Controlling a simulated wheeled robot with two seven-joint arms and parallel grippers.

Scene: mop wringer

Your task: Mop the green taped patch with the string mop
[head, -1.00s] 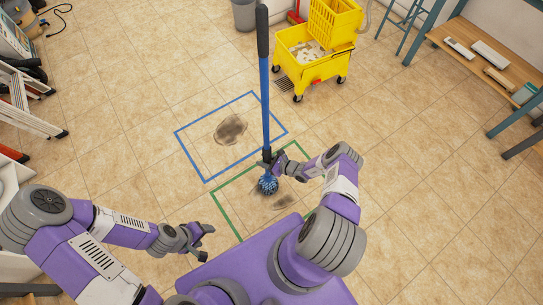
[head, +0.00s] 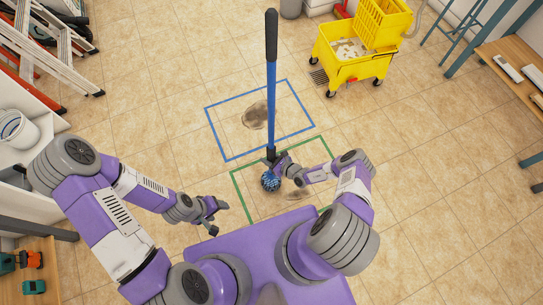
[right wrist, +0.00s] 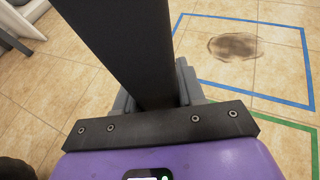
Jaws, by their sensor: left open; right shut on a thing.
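The string mop (head: 272,100) stands nearly upright, with a blue pole, a dark grip at the top and a blue string head (head: 270,182). The head is at the floor inside the green taped patch (head: 240,187), at its left part. A brown stain (head: 294,195) lies in the patch to the right of the head, partly hidden by my arm. My right gripper (head: 273,160) is shut on the mop's dark lower shaft, just above the head. The dark shaft (right wrist: 130,50) fills the jaws in the right wrist view. My left gripper (head: 217,215) is open and empty, left of the green patch.
A blue taped patch (head: 222,157) with a dark stain (head: 256,115) lies beyond the green one. A yellow wringer bucket (head: 345,65) stands at the back right. A bench (head: 515,75) is at the far right, and ladders (head: 60,50) are at the left. Open tile floor lies between.

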